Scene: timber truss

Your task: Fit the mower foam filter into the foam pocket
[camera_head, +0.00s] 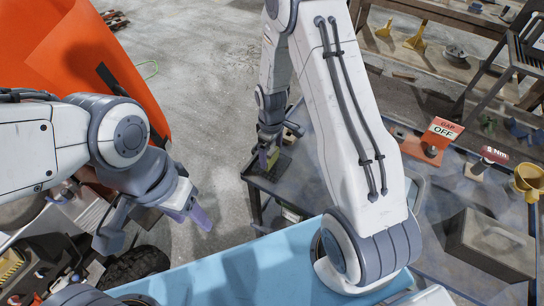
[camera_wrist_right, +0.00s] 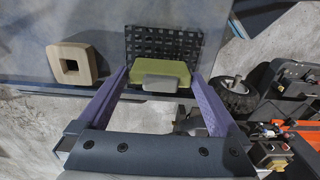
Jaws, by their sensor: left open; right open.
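A yellow-green block (camera_wrist_right: 160,78), which looks like the foam filter, sits at a black grid-like rack (camera_wrist_right: 190,46) in the right wrist view, with a grey piece (camera_wrist_right: 165,82) against its near side. My right gripper (camera_wrist_right: 160,82) is open, its purple fingers on either side of the block; I cannot tell if they touch it. In the head view the green block (camera_head: 281,163) shows small beside my right gripper (camera_head: 266,155). My left gripper (camera_head: 198,214) is open and empty above the floor near the machine at lower left. I cannot make out the foam pocket clearly.
A beige block with a square hole (camera_wrist_right: 74,64) lies left of the rack. An orange cover (camera_head: 75,50) stands at upper left, above machine parts and a black wheel (camera_head: 135,265).

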